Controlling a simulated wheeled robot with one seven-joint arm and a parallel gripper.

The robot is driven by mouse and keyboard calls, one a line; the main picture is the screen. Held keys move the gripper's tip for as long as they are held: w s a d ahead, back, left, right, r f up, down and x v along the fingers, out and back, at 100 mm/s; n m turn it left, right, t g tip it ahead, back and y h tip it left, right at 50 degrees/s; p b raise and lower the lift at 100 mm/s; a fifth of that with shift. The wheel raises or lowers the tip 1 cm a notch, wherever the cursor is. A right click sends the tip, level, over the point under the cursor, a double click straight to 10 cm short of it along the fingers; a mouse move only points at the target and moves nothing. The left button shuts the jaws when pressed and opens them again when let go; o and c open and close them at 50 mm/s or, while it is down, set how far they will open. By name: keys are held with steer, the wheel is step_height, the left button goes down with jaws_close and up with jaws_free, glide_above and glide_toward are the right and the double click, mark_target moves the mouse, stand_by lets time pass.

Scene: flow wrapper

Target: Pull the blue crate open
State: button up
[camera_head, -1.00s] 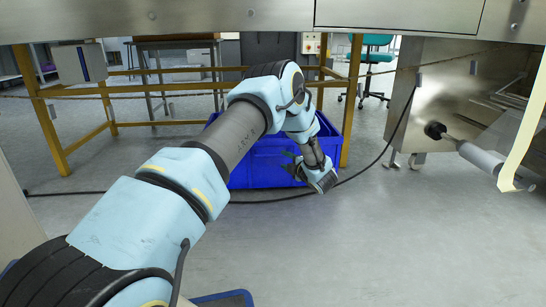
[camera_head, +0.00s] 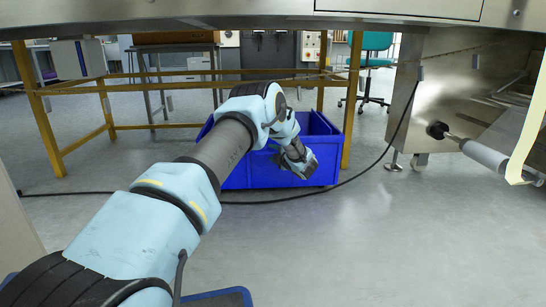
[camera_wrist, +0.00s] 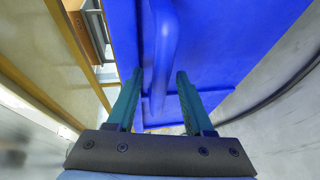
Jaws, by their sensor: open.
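The blue crate (camera_head: 245,172) stands on the floor under the steel machine, between yellow frame legs. My gripper (camera_head: 290,168) is at the crate's front face, partly hidden by my own wrist in the head view. In the wrist view, the blue crate (camera_wrist: 225,50) fills the upper middle. A raised blue bar (camera_wrist: 163,55), which looks like the crate's handle, runs down its face. My gripper (camera_wrist: 157,75) is open, its two teal fingers pointing at the face with the bar between their lines. I cannot tell whether the fingers touch it.
A yellow frame post (camera_head: 352,100) stands close to the crate's right side. A black cable (camera_head: 270,201) lies on the floor in front of the crate. The steel machine body (camera_head: 430,90) is at the right.

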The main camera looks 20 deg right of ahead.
jaws_close()
stand_by(0.3)
stand_by(1.1)
